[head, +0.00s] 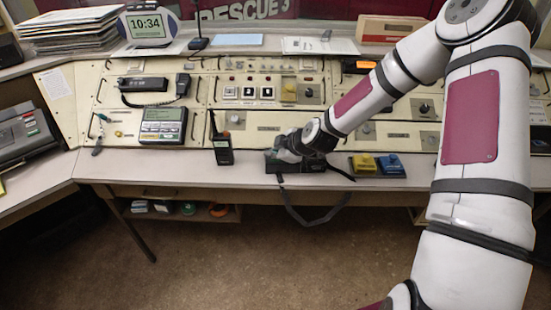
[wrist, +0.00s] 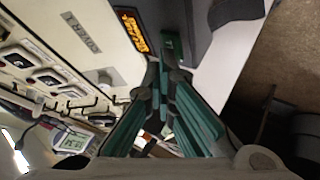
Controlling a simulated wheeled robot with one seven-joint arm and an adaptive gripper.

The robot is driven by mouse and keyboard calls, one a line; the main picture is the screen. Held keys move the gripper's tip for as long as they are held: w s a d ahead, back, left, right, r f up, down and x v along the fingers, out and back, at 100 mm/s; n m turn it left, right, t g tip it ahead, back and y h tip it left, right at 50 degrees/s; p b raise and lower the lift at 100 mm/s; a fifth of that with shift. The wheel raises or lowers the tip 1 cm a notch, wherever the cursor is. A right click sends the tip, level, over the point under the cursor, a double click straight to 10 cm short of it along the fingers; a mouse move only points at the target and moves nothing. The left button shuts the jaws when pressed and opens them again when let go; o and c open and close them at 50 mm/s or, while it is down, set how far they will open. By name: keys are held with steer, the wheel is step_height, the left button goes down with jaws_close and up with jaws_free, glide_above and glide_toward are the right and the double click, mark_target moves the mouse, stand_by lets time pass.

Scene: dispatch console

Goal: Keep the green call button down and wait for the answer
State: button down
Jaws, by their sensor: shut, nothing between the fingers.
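A green box (head: 274,164) sits on the desk ledge below the console, mostly hidden by my gripper (head: 279,153). In the wrist view a green piece (wrist: 172,45) shows just beyond the fingertips; it looks like part of this box. My gripper (wrist: 159,72) has green finger pads, is shut and empty, and points down at the box. The button's top is hidden, so I cannot tell whether it is touched or pressed down. A yellow button box (head: 363,164) and a blue button box (head: 390,166) stand to the right.
A black handheld radio (head: 222,148) stands upright left of my gripper. A black item with a strap (head: 312,165) lies beside the gripper, its strap hanging over the desk edge. A desk phone unit (head: 163,125) and a clock reading 10:34 (head: 147,25) are farther left.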

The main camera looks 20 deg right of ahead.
mark_target(274, 160)
steer(key=shift+r+p, duration=0.4)
steer(key=shift+r, duration=0.4)
steer(key=shift+r+p, duration=1.35)
steer(key=shift+r, duration=1.1)
steer(key=s+d+r+m+g+h, duration=0.1)
steer(key=s+r+m+g+h, duration=0.45)
steer(key=s+r, duration=1.45)
steer(key=s+r+m+y, duration=0.1)
steer(key=s+m, duration=0.3)
steer(key=s, duration=0.6)
steer(key=s+r+m+t, duration=0.1)
steer(key=s+r+m, duration=0.3)
steer(key=s, duration=0.7)
steer(key=shift+y+p, duration=0.35)
